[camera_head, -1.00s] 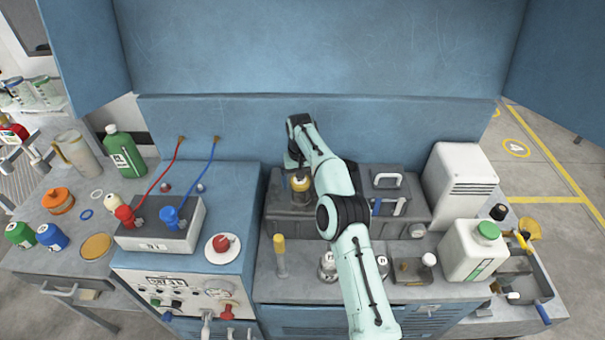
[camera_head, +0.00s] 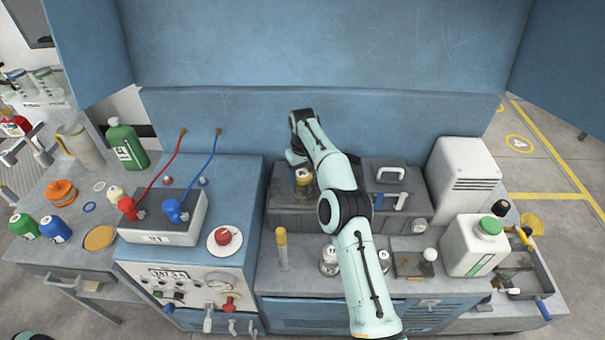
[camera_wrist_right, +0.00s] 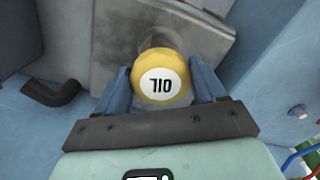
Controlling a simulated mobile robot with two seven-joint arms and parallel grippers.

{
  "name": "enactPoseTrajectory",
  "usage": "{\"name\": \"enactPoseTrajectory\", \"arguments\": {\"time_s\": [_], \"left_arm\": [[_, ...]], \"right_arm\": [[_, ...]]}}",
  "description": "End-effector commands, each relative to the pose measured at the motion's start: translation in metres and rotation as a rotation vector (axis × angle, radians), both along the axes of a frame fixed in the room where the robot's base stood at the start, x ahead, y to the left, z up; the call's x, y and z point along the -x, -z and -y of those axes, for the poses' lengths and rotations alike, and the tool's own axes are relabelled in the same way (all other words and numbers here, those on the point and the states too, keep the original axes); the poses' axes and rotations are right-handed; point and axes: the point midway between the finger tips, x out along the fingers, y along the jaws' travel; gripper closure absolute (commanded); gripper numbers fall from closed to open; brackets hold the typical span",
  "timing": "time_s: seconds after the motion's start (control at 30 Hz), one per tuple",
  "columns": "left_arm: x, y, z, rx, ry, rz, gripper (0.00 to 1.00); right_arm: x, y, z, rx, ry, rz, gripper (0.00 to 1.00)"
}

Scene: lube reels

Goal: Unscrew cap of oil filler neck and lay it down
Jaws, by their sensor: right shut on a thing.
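The yellow cap, with a white disc whose OIL lettering reads upside down, shows in the right wrist view (camera_wrist_right: 161,79) between the blue fingers. My right gripper (camera_wrist_right: 162,85) is shut on this cap from both sides. The grey filler neck (camera_wrist_right: 158,40) shows behind the cap. In the head view, the yellow cap (camera_head: 304,178) is small, at the left part of the dark grey tank unit (camera_head: 280,204), with my right gripper (camera_head: 301,165) at it. I cannot tell whether cap and neck are still engaged. My left gripper is not in view.
A white jug with a green lid (camera_head: 478,245) stands at the right beside a grey tray (camera_head: 525,270). A yellow-topped stick (camera_head: 282,250) stands on the front bench. A box with red and blue hoses (camera_head: 165,225) is at the left. Free bench is limited.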

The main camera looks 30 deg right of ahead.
Motion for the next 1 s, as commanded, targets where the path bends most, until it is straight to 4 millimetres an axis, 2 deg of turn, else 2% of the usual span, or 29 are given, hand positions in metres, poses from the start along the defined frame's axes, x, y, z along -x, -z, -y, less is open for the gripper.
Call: {"name": "enactPoseTrajectory", "arguments": {"time_s": [0.17, 0.47, 0.57, 0.8, 1.0], "left_arm": [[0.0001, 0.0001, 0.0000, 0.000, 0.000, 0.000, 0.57], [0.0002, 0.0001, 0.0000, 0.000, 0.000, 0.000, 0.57], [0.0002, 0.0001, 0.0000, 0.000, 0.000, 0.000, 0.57], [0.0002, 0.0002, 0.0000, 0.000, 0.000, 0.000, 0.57], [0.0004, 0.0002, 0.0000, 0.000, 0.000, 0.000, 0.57]], "right_arm": [[0.0005, 0.0009, 0.0005, 0.000, -0.139, -0.003, 0.60], [0.0007, 0.0013, 0.0004, -0.001, -0.154, -0.004, 0.60], [0.0006, 0.0016, 0.0005, -0.002, -0.233, -0.004, 0.60], [0.0004, 0.0027, 0.0013, -0.002, -0.540, -0.005, 0.60], [0.0006, 0.0031, 0.0014, -0.003, -0.599, -0.007, 0.60]]}}
